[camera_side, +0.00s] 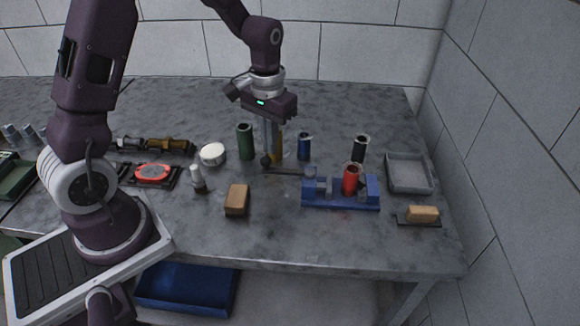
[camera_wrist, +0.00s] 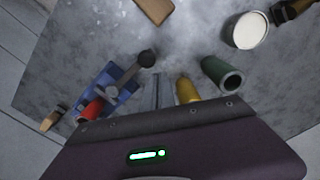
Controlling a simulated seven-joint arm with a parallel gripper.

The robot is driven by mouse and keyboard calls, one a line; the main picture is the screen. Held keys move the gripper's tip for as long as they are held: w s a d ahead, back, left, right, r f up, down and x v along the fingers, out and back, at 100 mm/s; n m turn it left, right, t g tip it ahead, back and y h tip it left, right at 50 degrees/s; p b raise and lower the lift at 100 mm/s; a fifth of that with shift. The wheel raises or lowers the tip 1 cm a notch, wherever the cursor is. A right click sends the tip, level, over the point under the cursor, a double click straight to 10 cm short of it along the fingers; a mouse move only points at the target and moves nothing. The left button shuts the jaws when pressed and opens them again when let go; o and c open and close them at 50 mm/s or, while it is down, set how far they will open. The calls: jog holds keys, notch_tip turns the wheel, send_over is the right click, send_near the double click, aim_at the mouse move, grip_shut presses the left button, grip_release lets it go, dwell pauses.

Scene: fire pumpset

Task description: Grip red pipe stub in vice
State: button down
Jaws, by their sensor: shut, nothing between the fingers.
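The red pipe stub (camera_side: 351,180) stands upright at the blue vice (camera_side: 340,204), between its raised blocks. I cannot tell whether the jaws touch it. In the wrist view the stub (camera_wrist: 91,111) is partly cut off by my gripper's body, and the vice (camera_wrist: 108,88) lies to the left. The vice's dark handle (camera_side: 287,171) reaches left and ends in a round black knob (camera_side: 266,160), also seen in the wrist view (camera_wrist: 147,59). My gripper (camera_side: 269,151) points down, shut and empty, close to the knob; its fingers (camera_wrist: 157,78) appear beside it.
A green pipe (camera_side: 245,142), a yellow pipe (camera_side: 278,147), a blue pipe (camera_side: 304,147) and a black pipe (camera_side: 360,149) stand around the gripper. A brown block (camera_side: 237,200) and white bottle (camera_side: 198,180) are nearer the front. A grey tray (camera_side: 409,187) lies right.

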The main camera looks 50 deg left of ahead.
aim_at(267, 159)
jog(key=shift+f, duration=1.5)
jog(key=shift+s, duration=0.1)
jog(key=shift+s+d, duration=0.5)
jog(key=shift+s, duration=0.35)
jog(key=shift+s+d, duration=0.15)
jog(key=shift+d, duration=0.05)
dwell(0.5)
